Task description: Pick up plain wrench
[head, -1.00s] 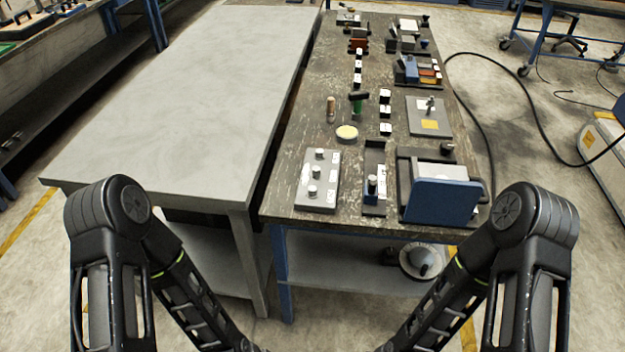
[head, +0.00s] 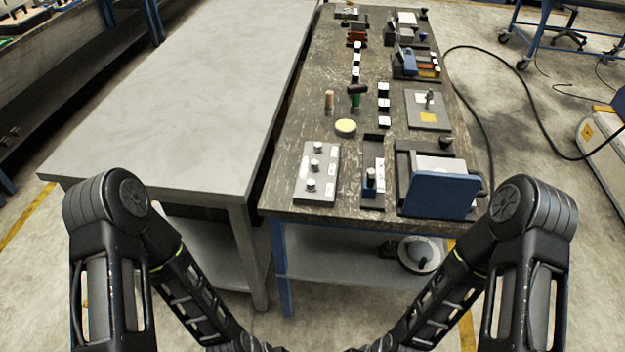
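I cannot make out a plain wrench in the head view. Both my arms come down to the bottom edge of the picture, and both grippers are out of the frame. The dark, worn workbench (head: 285,180) ahead holds many small tools and fixtures. A green-handled tool (head: 356,100) and a tan wooden-handled piece (head: 329,102) stand upright near its middle. A round yellow-topped piece (head: 346,128) sits just in front of them.
A bare grey table (head: 190,90) stands left of the workbench. Near the workbench's front are a grey panel with knobs (head: 317,172) and a blue-fronted fixture (head: 440,195). A round object (head: 420,254) lies on the lower shelf. A black cable (head: 482,140) runs along the right.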

